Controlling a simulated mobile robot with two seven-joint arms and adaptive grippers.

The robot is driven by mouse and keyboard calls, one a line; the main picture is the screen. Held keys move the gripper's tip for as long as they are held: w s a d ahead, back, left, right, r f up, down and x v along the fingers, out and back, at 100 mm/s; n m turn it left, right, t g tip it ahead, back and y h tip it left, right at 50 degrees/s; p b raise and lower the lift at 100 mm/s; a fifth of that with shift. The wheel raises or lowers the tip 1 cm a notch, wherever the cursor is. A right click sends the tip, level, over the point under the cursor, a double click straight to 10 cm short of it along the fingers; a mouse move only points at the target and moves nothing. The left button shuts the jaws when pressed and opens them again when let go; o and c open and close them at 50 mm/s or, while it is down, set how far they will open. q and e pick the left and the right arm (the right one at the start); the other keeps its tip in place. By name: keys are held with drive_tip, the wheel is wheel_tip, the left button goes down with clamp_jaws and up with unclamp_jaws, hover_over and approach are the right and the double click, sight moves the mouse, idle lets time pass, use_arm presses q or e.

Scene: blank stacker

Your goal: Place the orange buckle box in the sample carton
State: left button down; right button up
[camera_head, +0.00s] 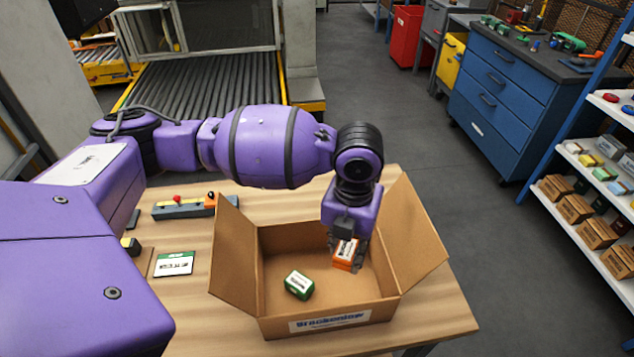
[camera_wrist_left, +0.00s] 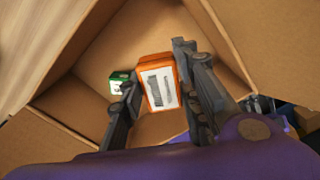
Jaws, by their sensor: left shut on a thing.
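The orange buckle box (camera_head: 346,254) has a white label and is held between the fingers of my left gripper (camera_head: 347,250), which is shut on it. The gripper points down inside the open sample carton (camera_head: 330,322), towards its right side. In the left wrist view the orange buckle box (camera_wrist_left: 158,84) sits between the two dark fingers (camera_wrist_left: 155,95), with the carton floor (camera_wrist_left: 180,25) beyond it. I cannot tell whether the box touches the floor. My right gripper is not in view.
A green box (camera_head: 299,284) lies in the carton, left of the orange one. The carton's flaps (camera_head: 412,225) stand open. A grey tool with red and orange parts (camera_head: 183,206) and a green-white card (camera_head: 174,263) lie on the wooden table (camera_head: 445,313). Shelves (camera_head: 600,190) stand right.

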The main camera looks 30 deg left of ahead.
use_arm(q)
drive_tip(key=shift+d+f+m, duration=0.1)
drive_tip(key=shift+f+m, duration=0.05)
drive_tip(key=shift+m, duration=1.05)
drive_tip(key=shift+f+m, duration=0.3)
hover_over(344, 280)
wheel_tip(344, 280, down, 6)
drive_tip(key=shift+f, duration=0.25)
wheel_tip(344, 280, down, 3)
drive_tip(key=shift+f, duration=0.2)
drive_tip(key=c, duration=1.3)
unclamp_jaws()
drive_tip(key=shift+c, duration=0.2)
drive_tip(key=shift+o, duration=0.3)
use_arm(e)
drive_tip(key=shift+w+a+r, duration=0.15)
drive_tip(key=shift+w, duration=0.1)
